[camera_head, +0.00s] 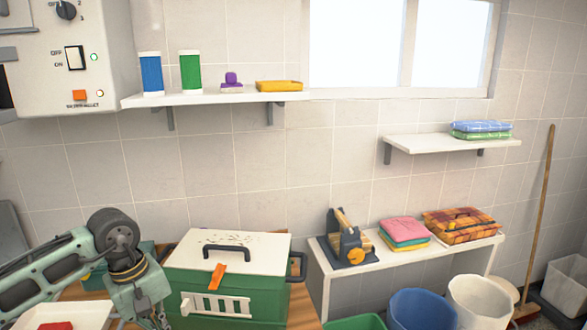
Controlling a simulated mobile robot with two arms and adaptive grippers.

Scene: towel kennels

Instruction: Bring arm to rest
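My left arm (62,272) comes in from the left at the lower left and bends down at a dark joint. My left gripper (143,312) points down at the bottom edge of the view, to the left of the green kennel box. Its fingertips are cut off or unclear, so I cannot tell whether it is open or holds anything. The green kennel box (250,305) has a white lid with a dark handle, an orange tag and a white barred front. My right arm and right gripper are not in view.
A pale tray (92,314) with a red item lies at the lower left. Wall shelves (205,98) and a control box (75,55) are above.

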